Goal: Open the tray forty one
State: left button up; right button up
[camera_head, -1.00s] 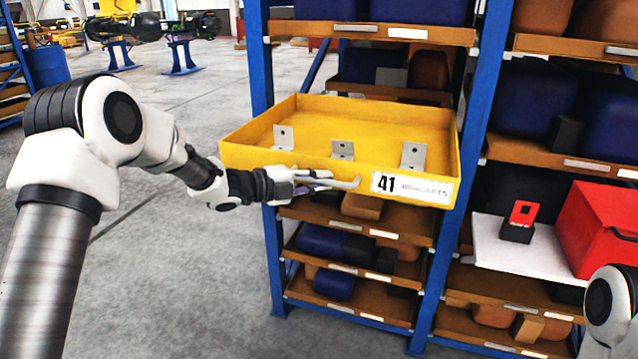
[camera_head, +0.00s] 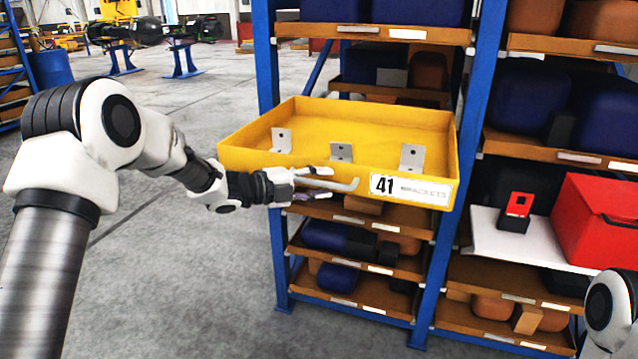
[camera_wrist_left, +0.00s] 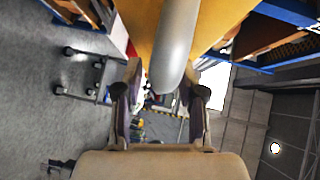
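The yellow tray (camera_head: 250,158) with the label 41 (camera_head: 385,185) sticks out of the blue rack toward me, its inside visible. Three grey metal brackets (camera_head: 340,152) stand in it. A grey handle (camera_head: 350,186) is on its front wall, left of the label. My left gripper (camera_head: 318,183) is at the handle with its fingers spread apart. In the left wrist view the handle (camera_wrist_left: 178,45) runs between the open fingers (camera_wrist_left: 162,85), with gaps beside it. My right gripper is out of view; only part of that arm shows at the lower right.
The blue rack (camera_head: 465,130) has brown shelves holding dark blue and brown castings. To the right, a white board (camera_head: 490,235) bears a small red-and-black device (camera_head: 516,212) and a red box (camera_head: 590,215). The grey floor (camera_head: 170,270) at the left is open.

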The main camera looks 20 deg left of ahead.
pick_arm(q)
jog(key=shift+a, duration=0.15)
jog(key=shift+s+a+r, duration=0.1)
jog(key=shift+s+a, duration=0.1)
jog(key=shift+a, duration=0.1)
jog(key=v, duration=1.1)
jog(key=shift+s, duration=0.15)
